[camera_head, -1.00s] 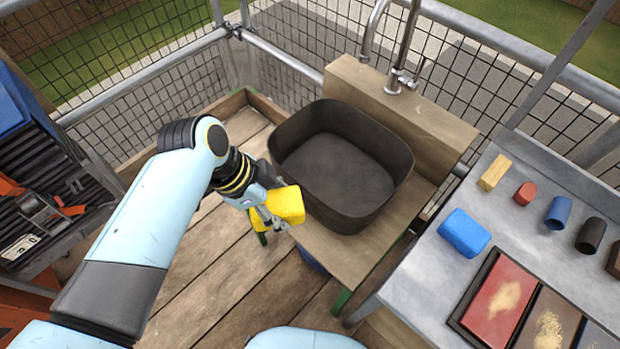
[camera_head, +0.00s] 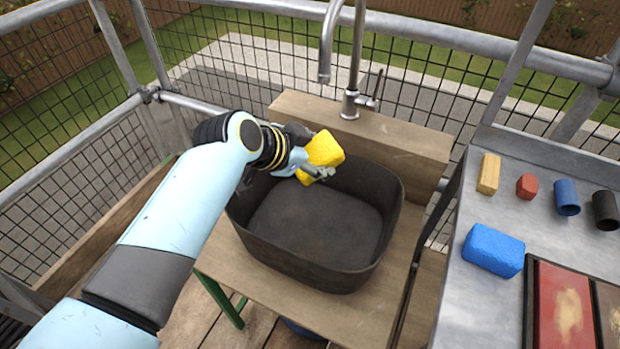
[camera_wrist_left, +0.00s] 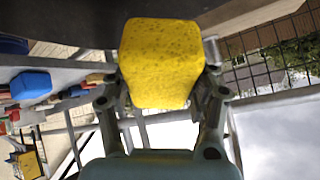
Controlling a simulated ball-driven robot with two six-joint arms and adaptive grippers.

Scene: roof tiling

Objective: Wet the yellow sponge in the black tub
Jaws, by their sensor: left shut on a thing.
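My left gripper (camera_head: 312,172) is shut on the yellow sponge (camera_head: 323,149). It holds the sponge over the back left part of the black tub (camera_head: 385,235), at about the height of the rim or above it. The tub stands on a wooden stand, and its visible floor is dark; I cannot tell whether water lies in it. In the left wrist view the sponge (camera_wrist_left: 161,62) sits between the two fingers (camera_wrist_left: 162,95), with the dark tub wall (camera_wrist_left: 90,20) close by. My right gripper is out of view.
A metal tap (camera_head: 352,70) rises behind the tub from a wooden backboard (camera_head: 400,140). On the grey bench at right lie a blue sponge (camera_head: 493,250), a wooden block (camera_head: 488,174), small red and blue pieces, and a tray with a red panel (camera_head: 565,310).

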